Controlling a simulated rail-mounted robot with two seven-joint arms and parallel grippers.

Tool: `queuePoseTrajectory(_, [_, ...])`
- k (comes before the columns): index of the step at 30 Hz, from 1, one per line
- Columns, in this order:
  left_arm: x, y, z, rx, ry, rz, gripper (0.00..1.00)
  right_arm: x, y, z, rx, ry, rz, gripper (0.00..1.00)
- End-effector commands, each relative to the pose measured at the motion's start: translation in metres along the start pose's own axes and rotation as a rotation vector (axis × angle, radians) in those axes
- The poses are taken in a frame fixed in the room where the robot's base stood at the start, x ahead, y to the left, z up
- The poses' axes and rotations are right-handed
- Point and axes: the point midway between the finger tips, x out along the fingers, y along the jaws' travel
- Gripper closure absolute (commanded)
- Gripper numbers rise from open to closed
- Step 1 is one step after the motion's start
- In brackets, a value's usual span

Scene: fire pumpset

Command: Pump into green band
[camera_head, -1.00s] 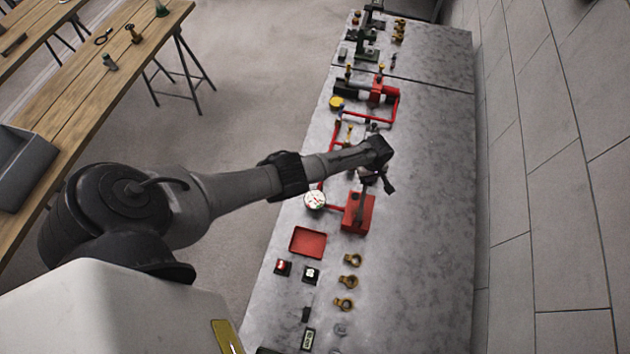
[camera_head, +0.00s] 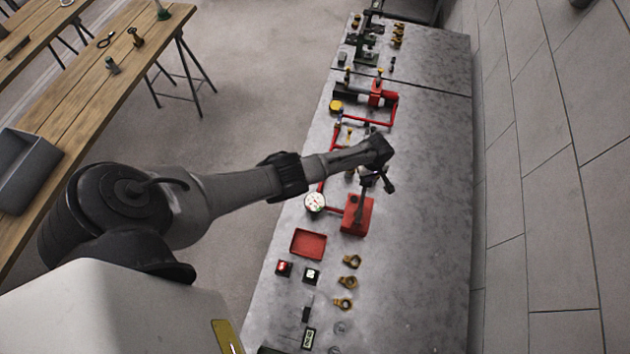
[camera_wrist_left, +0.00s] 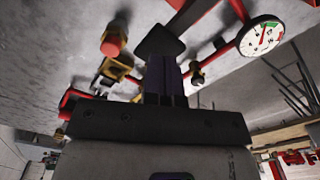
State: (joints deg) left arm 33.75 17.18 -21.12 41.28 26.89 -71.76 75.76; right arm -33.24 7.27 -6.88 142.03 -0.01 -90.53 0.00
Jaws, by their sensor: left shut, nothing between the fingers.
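The red pump box (camera_head: 356,216) stands on the grey bench, with a dark lever (camera_head: 361,203) rising from it. A round white gauge (camera_head: 315,203) with red and green marks joins it by a red pipe. The gauge (camera_wrist_left: 261,35) shows larger in the left wrist view, where its green band lies at the upper right; I cannot read the needle surely. My left gripper (camera_head: 386,183) is over the bench beside the pump's lever, pointing down. In the wrist view its fingers (camera_wrist_left: 165,72) are shut and empty; I cannot tell whether they touch the lever. My right gripper is out of view.
A red tray (camera_head: 308,243), small switches (camera_head: 311,275) and several brass fittings (camera_head: 351,262) lie nearer on the bench. Red piping and a yellow-capped part (camera_head: 337,106) stand farther back. The bench's right side is clear, with a tiled wall (camera_head: 540,170) beyond.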

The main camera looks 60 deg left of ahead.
Motion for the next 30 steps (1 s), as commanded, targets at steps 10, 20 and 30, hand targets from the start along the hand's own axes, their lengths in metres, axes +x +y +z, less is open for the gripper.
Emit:
queuePoseTrajectory(10, [-0.033,0.000,0.000,0.000,0.000,0.002,1.00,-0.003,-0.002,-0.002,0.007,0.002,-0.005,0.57])
queuePoseTrajectory(20, [-0.044,0.000,0.000,-0.001,0.000,0.000,1.00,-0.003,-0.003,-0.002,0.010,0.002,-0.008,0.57])
queuePoseTrajectory(30, [-0.044,0.000,0.000,-0.001,0.000,0.000,1.00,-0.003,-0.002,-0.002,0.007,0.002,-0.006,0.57])
